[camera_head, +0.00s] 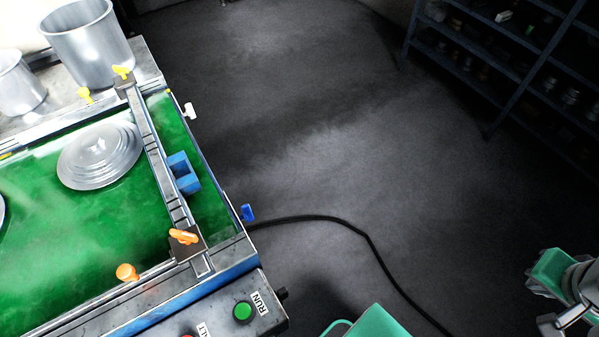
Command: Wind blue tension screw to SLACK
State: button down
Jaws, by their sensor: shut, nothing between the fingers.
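The blue tension screw (248,212) is a small winged knob. It sticks out from the right side edge of the green-bedded machine (215,215), near its front corner. Its wing looks roughly upright, with a small gap of dark floor around it. No SLACK mark can be read beside it. My gripper's fingers cannot be made out in this view; only a teal and grey part of my arm shows at the bottom right corner, far from the blue screw.
Similar knobs are white (190,110), yellow (122,72) and orange (184,236). A crossbar (154,150) carries a blue block (184,173). A panel has a green RUN button (242,311). A black cable (345,222) crosses the floor. Shelves (490,50) stand back right; floor between is clear.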

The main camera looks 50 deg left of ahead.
aim_at(247, 215)
jog(key=i, duration=1.2)
jog(key=u, duration=3.35)
jog(key=k, duration=0.3)
jog(key=u, duration=1.05)
jog(key=i, duration=0.85)
jog(key=z, duration=0.05)
